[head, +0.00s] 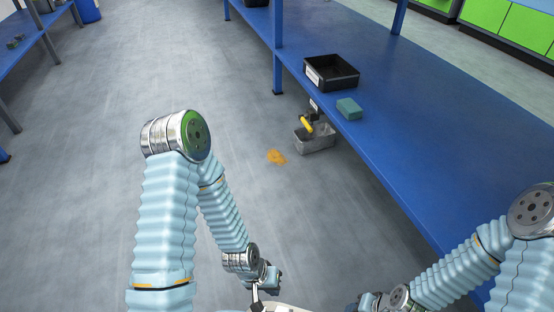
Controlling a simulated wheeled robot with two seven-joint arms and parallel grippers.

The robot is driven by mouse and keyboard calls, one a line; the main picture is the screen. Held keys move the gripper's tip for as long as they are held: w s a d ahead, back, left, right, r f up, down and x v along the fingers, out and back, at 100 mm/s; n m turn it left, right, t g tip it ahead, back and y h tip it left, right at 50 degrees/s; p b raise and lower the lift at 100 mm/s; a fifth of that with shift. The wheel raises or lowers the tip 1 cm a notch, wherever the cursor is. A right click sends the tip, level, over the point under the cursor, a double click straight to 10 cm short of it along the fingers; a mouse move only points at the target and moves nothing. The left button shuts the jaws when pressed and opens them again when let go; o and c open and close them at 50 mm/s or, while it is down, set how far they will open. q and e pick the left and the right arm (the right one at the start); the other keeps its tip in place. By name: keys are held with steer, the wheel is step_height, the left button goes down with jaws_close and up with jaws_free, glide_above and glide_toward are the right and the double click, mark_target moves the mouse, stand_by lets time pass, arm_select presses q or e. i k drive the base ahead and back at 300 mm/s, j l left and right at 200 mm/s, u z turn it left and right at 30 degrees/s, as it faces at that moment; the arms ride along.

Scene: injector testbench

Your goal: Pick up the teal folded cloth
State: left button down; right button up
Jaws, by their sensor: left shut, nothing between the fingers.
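The teal folded cloth (349,109) lies on the blue bench (440,130), near its left edge and just in front of a black bin. My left gripper (262,292) is low at the bottom middle of the head view, shut and empty, well apart from the cloth. My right gripper (362,303) shows only in part at the bottom edge, also far from the cloth. Its fingers are too small and cut off to tell their state.
The black bin (331,77) stands behind the cloth. A grey metal tub (316,141) sits below the bench edge, with a yellow item (307,124) above it. An orange patch (277,157) marks the floor. Open floor lies left of the bench.

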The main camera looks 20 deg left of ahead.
mark_target(351, 110)
steer(key=i+j, duration=0.2)
steer(key=j, duration=0.15)
steer(key=i+j, duration=0.4)
steer(key=j, duration=0.25)
